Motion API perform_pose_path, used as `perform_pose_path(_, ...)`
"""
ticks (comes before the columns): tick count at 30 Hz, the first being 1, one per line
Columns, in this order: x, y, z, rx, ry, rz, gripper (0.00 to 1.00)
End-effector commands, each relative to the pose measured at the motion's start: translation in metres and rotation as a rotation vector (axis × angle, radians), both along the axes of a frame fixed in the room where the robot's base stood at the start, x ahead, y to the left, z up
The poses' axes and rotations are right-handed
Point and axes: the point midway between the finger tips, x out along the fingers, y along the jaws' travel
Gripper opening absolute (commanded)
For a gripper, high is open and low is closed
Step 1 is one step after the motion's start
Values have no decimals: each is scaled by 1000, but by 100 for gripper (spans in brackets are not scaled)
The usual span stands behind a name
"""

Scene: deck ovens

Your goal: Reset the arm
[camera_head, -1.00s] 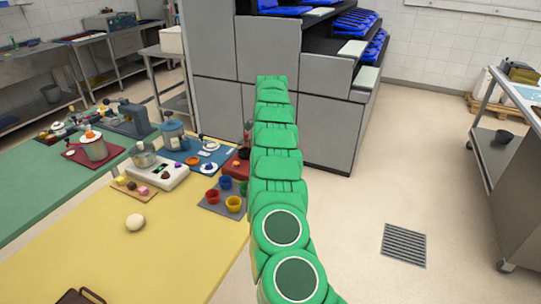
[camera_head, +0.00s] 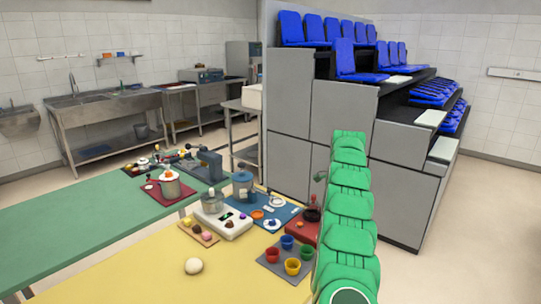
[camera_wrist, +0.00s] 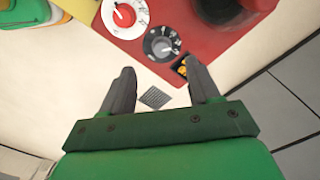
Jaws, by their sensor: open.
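My green arm rises at the right of centre in the head view, in front of the grey block with blue seats. In the wrist view my gripper (camera_wrist: 163,90) points out with two dark fingers apart and nothing between them but the pale floor and a small floor grate (camera_wrist: 154,97) far below. Beyond the fingertips is a red board (camera_wrist: 205,40) carrying a red-and-white dial (camera_wrist: 124,14) and a dark dial (camera_wrist: 162,43). The gripper's fingers cannot be made out in the head view.
A yellow table (camera_head: 130,277) holds a pale ball (camera_head: 193,266), a grey mat (camera_head: 270,262) with coloured cups and a white appliance (camera_head: 222,222). A green table (camera_head: 80,222) lies beyond. The grey block (camera_head: 290,100) stands close behind my arm. Floor at right is open.

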Motion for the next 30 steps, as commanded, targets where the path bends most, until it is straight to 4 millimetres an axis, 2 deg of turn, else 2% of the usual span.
perform_pose_path(11, -29, 43, 48, 63, -1, 192, 61)
perform_pose_path(17, -51, 67, 73, 91, -3, 302, 61)
perform_pose_path(30, -115, 115, 121, 129, -3, 541, 61)
